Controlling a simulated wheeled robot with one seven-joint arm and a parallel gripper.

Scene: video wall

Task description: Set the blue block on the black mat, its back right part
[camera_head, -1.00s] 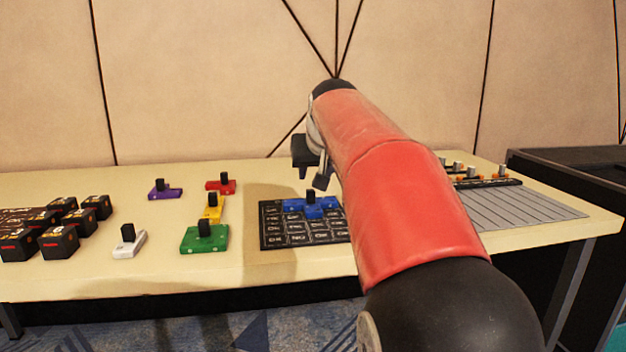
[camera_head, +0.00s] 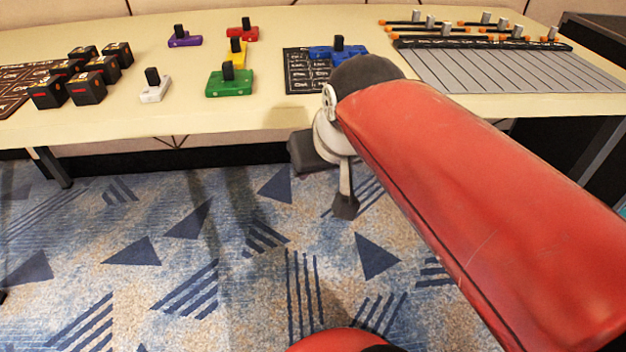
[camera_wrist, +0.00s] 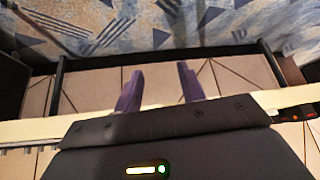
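The blue block (camera_head: 350,54), with a black knob on top, sits on the black mat (camera_head: 300,72) along its back edge. It lies to the right of the mat's back left corner. My arm hides the mat's front right part, so the block's exact distance from the right edge cannot be told. My gripper (camera_wrist: 160,74) is open and empty in the wrist view, its two fingers apart. In the head view it hangs in front of the table, over the carpet, away from the block.
Green (camera_head: 230,83), yellow (camera_head: 237,53), red (camera_head: 243,34), purple (camera_head: 184,40) and white (camera_head: 154,92) blocks stand left of the mat. Several black cubes (camera_head: 88,88) are at far left. A grey striped panel (camera_head: 500,72) with sliders lies right. Carpet is clear in front.

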